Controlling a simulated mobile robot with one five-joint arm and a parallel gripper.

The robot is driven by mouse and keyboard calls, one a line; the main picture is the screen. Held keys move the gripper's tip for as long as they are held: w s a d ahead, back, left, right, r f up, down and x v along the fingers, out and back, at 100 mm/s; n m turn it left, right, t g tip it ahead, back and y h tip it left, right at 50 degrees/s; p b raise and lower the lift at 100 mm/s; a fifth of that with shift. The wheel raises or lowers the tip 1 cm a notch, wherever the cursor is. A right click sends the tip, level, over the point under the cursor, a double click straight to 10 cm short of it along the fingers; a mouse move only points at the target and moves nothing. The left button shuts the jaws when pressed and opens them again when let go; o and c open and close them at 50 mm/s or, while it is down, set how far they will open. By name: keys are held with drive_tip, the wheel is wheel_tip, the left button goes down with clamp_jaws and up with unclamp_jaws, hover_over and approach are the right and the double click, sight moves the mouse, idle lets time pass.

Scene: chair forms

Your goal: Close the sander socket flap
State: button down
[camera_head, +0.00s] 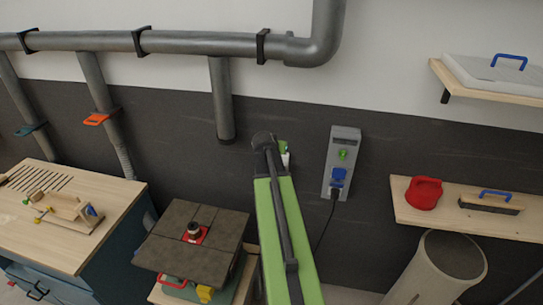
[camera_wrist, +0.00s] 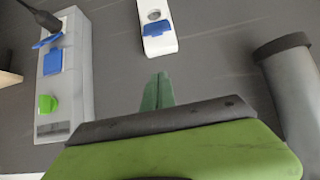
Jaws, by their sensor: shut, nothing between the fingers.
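No label tells which flap is the sander's. A small white wall socket box (camera_wrist: 160,44) has a blue flap (camera_wrist: 158,29) and a round grey feature beside it. I cannot tell whether that flap is raised. In the head view, my arm mostly hides this box (camera_head: 286,159). A larger grey socket panel (camera_wrist: 82,70), also in the head view (camera_head: 333,175), carries a green flap (camera_wrist: 47,104) and blue flaps (camera_wrist: 53,61). A black plug with a cable (camera_wrist: 40,16) sits at one end. My gripper (camera_wrist: 159,88) is shut and empty, pointing toward the white box, apparently apart from it.
A grey vertical duct (camera_head: 221,100) hangs left of my arm; its open end shows in the wrist view (camera_wrist: 287,75). A machine table (camera_head: 180,250) stands low left. A shelf (camera_head: 450,215) with a red container (camera_head: 424,193) and a cylindrical bin (camera_head: 440,270) are at right.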

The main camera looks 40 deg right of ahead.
drive_tip(key=b+x, duration=0.3)
drive_tip(key=x, duration=0.2)
drive_tip(key=b+x, duration=0.4)
drive_tip(key=x, duration=0.1)
drive_tip(key=shift+w+f, duration=0.3)
drive_tip(key=shift+f, duration=0.05)
drive_tip(key=s+a, duration=0.1)
drive_tip(key=s+a+f+b, duration=0.1)
drive_tip(key=a, duration=0.1)
drive_tip(key=shift+a+f, duration=0.1)
drive_tip(key=shift+a, duration=0.1)
drive_tip(key=shift+a, duration=0.15)
